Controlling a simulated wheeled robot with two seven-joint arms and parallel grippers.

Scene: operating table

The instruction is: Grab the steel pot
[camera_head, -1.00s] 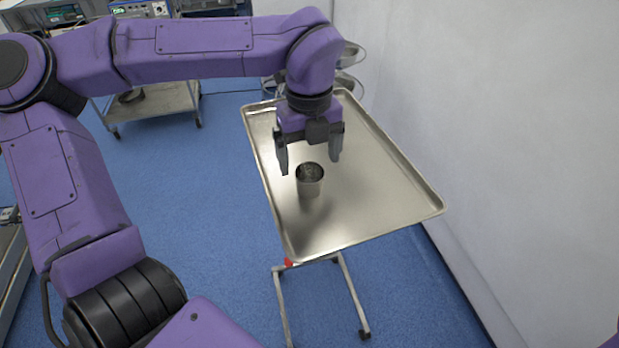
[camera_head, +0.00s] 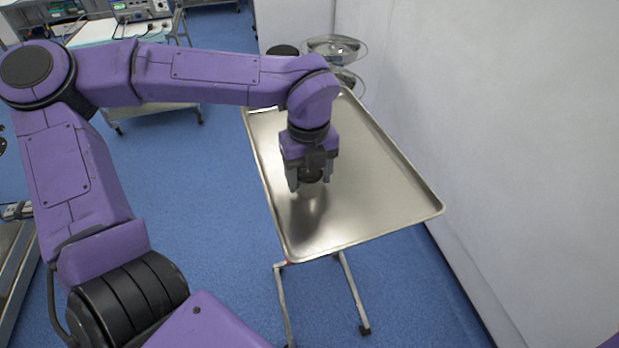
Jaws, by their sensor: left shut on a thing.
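The steel pot (camera_head: 311,177) is a small round cup on the metal tray (camera_head: 385,190). Its dark opening shows between the fingers of my left gripper (camera_head: 311,181). My left gripper points down from above and is shut on the pot, one finger on each side. The fingers and wrist hide part of the pot. I cannot tell whether it still touches the tray. My right gripper is out of view.
The tray has a raised rim and stands on a thin wheeled stand (camera_head: 350,293). A white wall (camera_head: 500,130) is close on the right. Glass-like bowls (camera_head: 335,46) stand behind the tray. The rest of the tray is bare.

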